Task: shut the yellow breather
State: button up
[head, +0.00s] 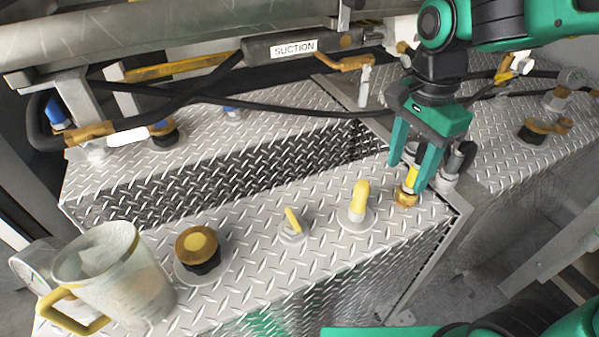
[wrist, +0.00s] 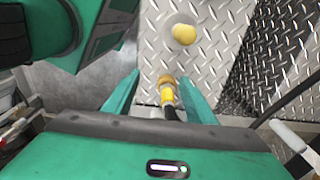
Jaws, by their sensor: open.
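Several yellow fittings stand on the near tread-plate tank top; the frames do not label any of them as the breather. A yellow gooseneck-like fitting (head: 360,197) rises from a round flange; its yellow top shows in the wrist view (wrist: 184,33). A small yellow lever (head: 293,219) sits on a pale base to its left. My gripper (head: 405,178) points down, open, at the tank's right end. Its fingers are either side of a yellow-banded brass fitting (head: 407,196), seen between them in the wrist view (wrist: 167,94). Contact with it cannot be told.
A brown-yellow cap (head: 197,245) and a clear jug (head: 112,275) with yellow handle stand left on the near tank. Behind are a far tank with blue fittings (head: 232,112), black hoses and a pipe labelled SUCTION (head: 293,47). A grey post (head: 366,82) stands left of my gripper.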

jog(key=a+m, duration=0.2)
jog(key=a, duration=0.8)
jog(key=m, duration=0.2)
send_over(293, 216)
notch_tip(293, 216, down, 10)
jog(key=shift+f, duration=0.2)
jog(key=shift+c, duration=0.5)
jog(key=c, duration=0.6)
